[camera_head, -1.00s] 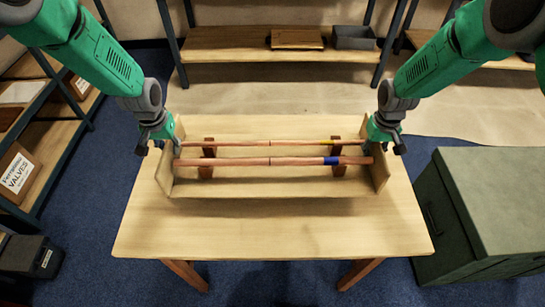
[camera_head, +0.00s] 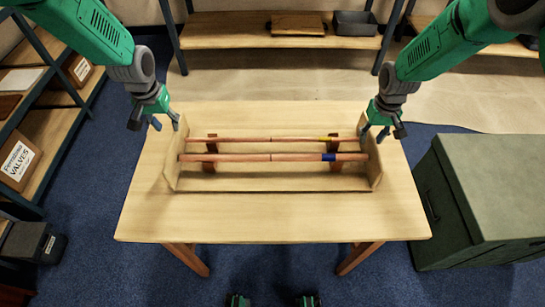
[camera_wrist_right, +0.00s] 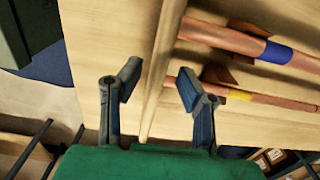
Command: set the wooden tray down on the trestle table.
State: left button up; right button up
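The wooden tray (camera_head: 270,183) rests on the trestle table (camera_head: 270,220), level, well inside the table's edges. Two copper pipes lie across brown supports in it: the near pipe with a blue band (camera_head: 230,158) and the far pipe with a yellow band (camera_head: 240,140). My left gripper (camera_head: 165,120) is open at the top of the tray's left end wall. My right gripper (camera_head: 374,132) is open at the right end wall. The right wrist view shows its fingers (camera_wrist_right: 158,85) apart, one on each side of that wall, with gaps showing.
A green chest (camera_head: 490,200) stands close to the table's right side. A shelf with a valves box (camera_head: 18,163) is at the left. The table's front strip is clear.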

pick_arm(q)
notch_tip(320, 180, up, 8)
jog(key=shift+s, duration=0.4)
pick_arm(e)
notch_tip(320, 180, up, 12)
jog(key=shift+f, duration=0.15)
dwell(0.5)
